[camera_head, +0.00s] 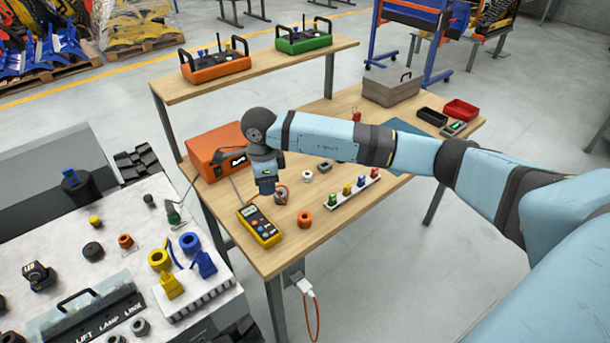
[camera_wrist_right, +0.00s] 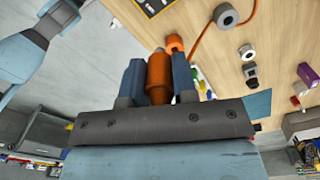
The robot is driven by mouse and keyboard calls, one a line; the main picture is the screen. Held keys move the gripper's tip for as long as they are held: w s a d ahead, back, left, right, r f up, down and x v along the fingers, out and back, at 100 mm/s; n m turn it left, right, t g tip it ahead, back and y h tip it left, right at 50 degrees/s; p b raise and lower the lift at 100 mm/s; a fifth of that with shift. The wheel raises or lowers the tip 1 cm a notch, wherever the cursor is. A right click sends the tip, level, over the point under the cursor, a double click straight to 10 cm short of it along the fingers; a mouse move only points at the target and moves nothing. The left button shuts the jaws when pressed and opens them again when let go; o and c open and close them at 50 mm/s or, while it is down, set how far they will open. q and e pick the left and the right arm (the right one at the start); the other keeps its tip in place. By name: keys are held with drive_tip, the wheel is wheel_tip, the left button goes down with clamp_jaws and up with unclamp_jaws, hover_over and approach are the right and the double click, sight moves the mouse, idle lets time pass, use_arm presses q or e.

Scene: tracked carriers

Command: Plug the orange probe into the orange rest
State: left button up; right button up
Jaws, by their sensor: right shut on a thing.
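My right gripper (camera_head: 266,190) points down over the wooden table, between the orange box and the yellow meter. In the right wrist view the gripper (camera_wrist_right: 158,70) is shut on the orange probe (camera_wrist_right: 158,80), which sits between its two blue-grey fingers. In the head view the probe is hidden by the gripper. The orange rest, a short orange ring (camera_head: 304,218), stands on the table to the right of the meter, apart from the gripper. In the wrist view an orange ring (camera_wrist_right: 174,42) shows just beyond the probe's tip; contact cannot be judged. My left gripper is not in view.
Near the gripper are the yellow meter (camera_head: 259,226), a grey ring (camera_head: 281,194), a white ring (camera_head: 307,176), the orange box (camera_head: 213,152) and a white strip with coloured plugs (camera_head: 349,190). An orange cable (camera_wrist_right: 205,35) crosses the wrist view. The table's front right is clear.

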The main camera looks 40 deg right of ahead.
drive_tip(key=s+d+f+m+p, duration=0.1)
drive_tip(key=d+m, duration=0.4)
drive_tip(key=m, duration=1)
drive_tip(key=s+d+f+m+p, duration=0.1)
drive_tip(key=d+f+m+p, duration=0.2)
drive_tip(key=m, duration=1.3)
drive_tip(key=d+p, duration=0.2)
drive_tip(key=p, duration=0.1)
wheel_tip(320, 180, down, 6)
drive_tip(key=b, duration=0.3)
drive_tip(key=shift+r, duration=0.1)
